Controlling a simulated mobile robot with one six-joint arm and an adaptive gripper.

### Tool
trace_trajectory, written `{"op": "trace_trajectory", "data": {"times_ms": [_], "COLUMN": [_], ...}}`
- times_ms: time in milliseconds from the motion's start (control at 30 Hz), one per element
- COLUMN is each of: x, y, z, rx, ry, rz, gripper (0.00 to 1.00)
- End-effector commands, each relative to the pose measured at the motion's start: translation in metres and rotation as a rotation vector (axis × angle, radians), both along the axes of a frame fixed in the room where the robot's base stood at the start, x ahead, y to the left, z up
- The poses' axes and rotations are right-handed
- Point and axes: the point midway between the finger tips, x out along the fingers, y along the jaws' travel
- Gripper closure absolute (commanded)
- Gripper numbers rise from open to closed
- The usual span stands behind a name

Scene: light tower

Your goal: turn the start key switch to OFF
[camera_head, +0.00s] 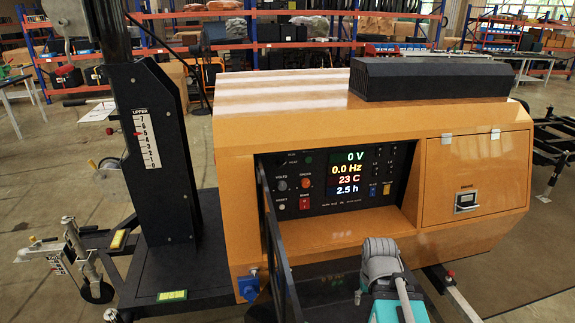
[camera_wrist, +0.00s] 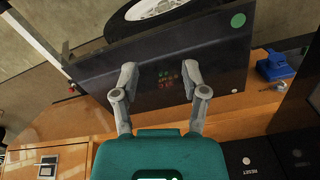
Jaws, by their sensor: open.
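The control panel (camera_head: 338,180) is set into the orange light tower housing (camera_head: 335,130), with lit readouts of 0 V, 0.0 Hz, 23 C and 2.5 h. Small knobs and switches sit left of the readouts, among them an orange knob (camera_head: 306,183) and a red switch (camera_head: 305,203). I cannot tell which control is the start key switch or how it is turned. My gripper (camera_wrist: 147,72) is open and empty, with its fingers over a dark door panel in the wrist view. In the head view my gripper (camera_head: 380,250) is in front of the housing, below and right of the controls.
The black panel door (camera_head: 278,245) stands open at the panel's left; its dark face (camera_wrist: 195,65) fills the upper wrist view. A blue fitting (camera_head: 248,285) is on the housing's lower left. A black mast (camera_head: 160,160) stands further left. A closed side door (camera_head: 475,180) is at right.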

Motion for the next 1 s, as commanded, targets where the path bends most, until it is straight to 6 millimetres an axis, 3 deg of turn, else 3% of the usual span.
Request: {"op": "trace_trajectory", "data": {"times_ms": [233, 400, 567, 767, 1000], "x": [0.000, 0.004, 0.022, 0.074, 0.161], "y": [0.000, -0.001, -0.015, -0.027, -0.022], "z": [0.000, 0.000, 0.000, 0.009, 0.049], "rx": [0.000, -0.011, -0.072, -0.229, -0.436], "ry": [0.000, -0.012, -0.076, -0.274, -0.655], "rz": [0.000, -0.003, -0.012, -0.034, 0.011], "gripper": [0.43, 0.11, 0.09, 0.09, 0.09]}}
